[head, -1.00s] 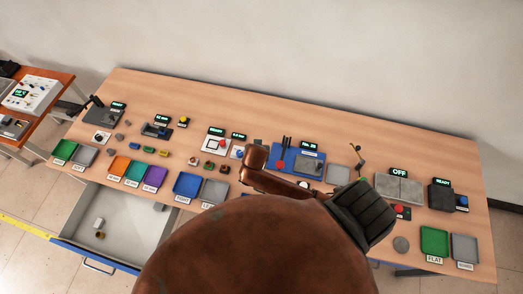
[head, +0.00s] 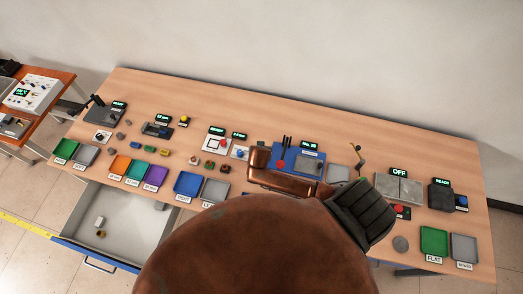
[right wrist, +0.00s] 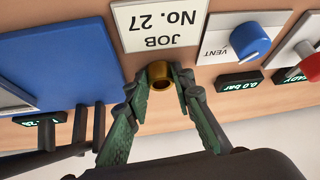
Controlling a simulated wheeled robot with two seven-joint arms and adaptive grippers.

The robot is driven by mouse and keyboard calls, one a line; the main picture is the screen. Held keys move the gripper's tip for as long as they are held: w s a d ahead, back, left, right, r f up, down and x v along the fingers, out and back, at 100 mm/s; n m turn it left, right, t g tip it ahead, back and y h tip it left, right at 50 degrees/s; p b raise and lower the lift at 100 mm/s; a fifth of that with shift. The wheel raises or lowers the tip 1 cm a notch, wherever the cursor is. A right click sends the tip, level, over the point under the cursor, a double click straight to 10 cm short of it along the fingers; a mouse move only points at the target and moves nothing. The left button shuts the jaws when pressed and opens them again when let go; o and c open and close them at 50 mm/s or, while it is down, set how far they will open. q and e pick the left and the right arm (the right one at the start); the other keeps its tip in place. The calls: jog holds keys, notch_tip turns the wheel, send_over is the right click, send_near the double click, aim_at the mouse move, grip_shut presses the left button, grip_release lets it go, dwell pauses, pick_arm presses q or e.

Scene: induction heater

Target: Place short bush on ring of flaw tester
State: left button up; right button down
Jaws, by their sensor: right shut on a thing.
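My right gripper (right wrist: 160,72) is shut on a small brass-coloured bush (right wrist: 161,86), seen at the middle of the right wrist view with its hole showing. The two green-lined fingers hold it from either side, close to a white JOB No. 27 card (right wrist: 157,27). I cannot tell whether the bush touches anything below it. In the head view my brown right arm hides the gripper and the bush. I cannot pick out the flaw tester's ring with certainty. My left gripper is not in view.
A blue plate (right wrist: 62,70) lies beside the card in the right wrist view. A blue VENT knob (right wrist: 250,40) and a red knob are at its right. In the head view an open drawer (head: 130,222) holds small parts. Coloured trays line the front; the back strip is clear.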

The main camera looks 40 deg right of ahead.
jog(key=c, duration=1.7)
grip_release()
jog(key=shift+f, duration=0.1)
jog(key=shift+o, duration=0.2)
